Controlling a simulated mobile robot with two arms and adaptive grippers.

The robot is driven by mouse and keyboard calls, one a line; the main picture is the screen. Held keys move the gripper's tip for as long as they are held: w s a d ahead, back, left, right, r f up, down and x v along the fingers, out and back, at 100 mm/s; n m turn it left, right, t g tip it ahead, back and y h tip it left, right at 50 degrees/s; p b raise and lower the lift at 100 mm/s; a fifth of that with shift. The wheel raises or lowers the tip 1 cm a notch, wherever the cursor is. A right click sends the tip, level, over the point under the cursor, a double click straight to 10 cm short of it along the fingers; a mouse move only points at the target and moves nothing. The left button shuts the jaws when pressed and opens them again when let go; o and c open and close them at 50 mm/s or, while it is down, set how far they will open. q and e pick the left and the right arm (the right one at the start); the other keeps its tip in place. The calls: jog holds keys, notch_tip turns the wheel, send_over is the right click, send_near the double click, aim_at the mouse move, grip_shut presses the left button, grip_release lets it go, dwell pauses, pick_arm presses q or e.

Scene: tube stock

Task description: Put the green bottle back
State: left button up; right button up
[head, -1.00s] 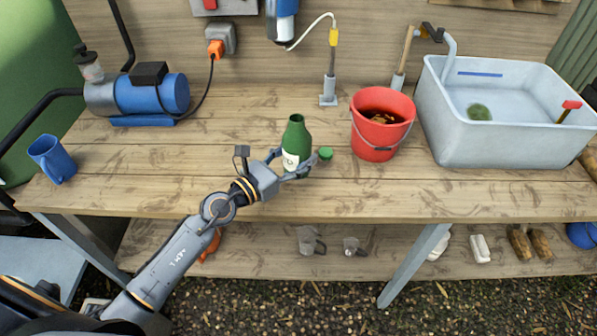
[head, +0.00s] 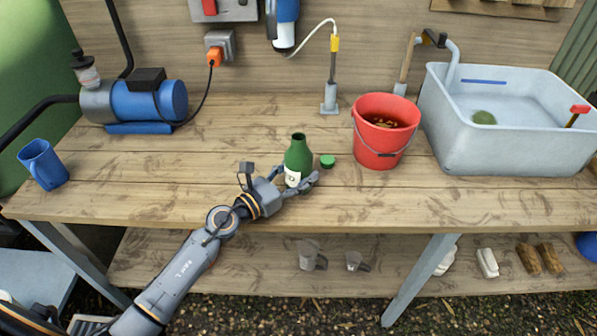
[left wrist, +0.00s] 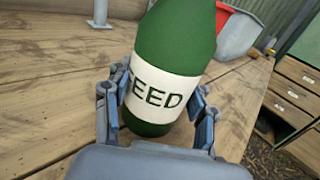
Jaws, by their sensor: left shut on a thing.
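The green bottle (head: 299,153) has a white label and stands upright on the wooden bench, its open neck up. My left gripper (head: 296,183) is shut on the bottle's lower part, one finger on each side of the label; the fingers also show in the left wrist view (left wrist: 158,103). A green cap (head: 327,161) lies on the bench just right of the bottle. My right gripper is not in view.
A red bucket (head: 368,147) stands right of the cap, and a pale basin (head: 470,150) beyond it. A blue pump (head: 150,98) and a blue mug (head: 43,165) are at the left. The bench (head: 140,180) is clear between mug and bottle. A shelf (head: 230,270) lies below.

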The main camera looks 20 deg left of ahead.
aim_at(289, 177)
pick_arm(q)
jog(key=o, duration=1.4)
jog(key=shift+r+p, duration=0.2)
jog(key=shift+p, duration=0.1)
jog(key=b+v, duration=0.1)
jog(key=v, duration=0.5)
jog(key=shift+s+a+f, duration=0.1)
jog(key=shift+s+f, duration=0.1)
jog(key=shift+s+a+r+b, duration=0.15)
jog(key=shift+s+a+b, duration=0.15)
jog(key=shift+s, duration=0.2)
